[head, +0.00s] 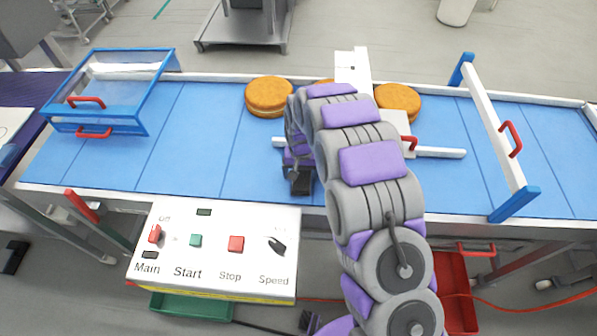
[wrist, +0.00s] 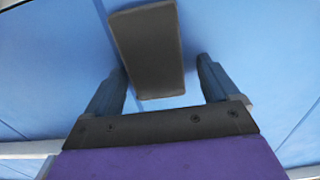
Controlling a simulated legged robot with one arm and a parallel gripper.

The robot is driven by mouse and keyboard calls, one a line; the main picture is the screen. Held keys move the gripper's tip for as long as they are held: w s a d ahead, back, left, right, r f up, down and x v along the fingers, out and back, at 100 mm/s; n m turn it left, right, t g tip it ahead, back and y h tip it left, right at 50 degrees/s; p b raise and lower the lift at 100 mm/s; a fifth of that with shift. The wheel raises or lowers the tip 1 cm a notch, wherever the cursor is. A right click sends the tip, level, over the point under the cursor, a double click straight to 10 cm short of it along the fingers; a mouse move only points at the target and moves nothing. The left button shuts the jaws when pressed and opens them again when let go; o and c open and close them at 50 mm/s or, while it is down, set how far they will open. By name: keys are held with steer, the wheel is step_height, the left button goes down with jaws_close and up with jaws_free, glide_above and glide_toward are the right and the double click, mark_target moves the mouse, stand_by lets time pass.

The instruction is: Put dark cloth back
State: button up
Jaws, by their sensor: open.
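My gripper (head: 301,184) points down over the blue conveyor belt, near its front edge, left of the belt's middle. In the wrist view my gripper (wrist: 160,66) has its two fingers spread apart. A dark grey, flat-faced rectangular piece (wrist: 150,45) shows between and beyond the fingertips, slightly tilted against the blue belt. It looks like the folded dark cloth, but its texture is too plain to be sure. I cannot tell whether the fingers touch it. In the head view my arm and gripper hide most of that spot, and no cloth can be made out apart from them.
Round filled cakes (head: 269,95) (head: 398,102) sit on the belt (head: 215,150); another is partly hidden by my arm. A clear blue-framed guard (head: 125,90) stands left, a white gate (head: 493,125) right. A control box (head: 215,250) stands in front. A red bin (head: 456,290) is below.

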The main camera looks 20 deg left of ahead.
mark_target(300, 174)
steer(key=shift+d+r, duration=0.15)
steer(key=shift+r, duration=0.2)
step_height(300, 174, up, 12)
steer(key=p, duration=0.1)
steer(key=shift+f, duration=0.15)
steer(key=shift+a, duration=0.4)
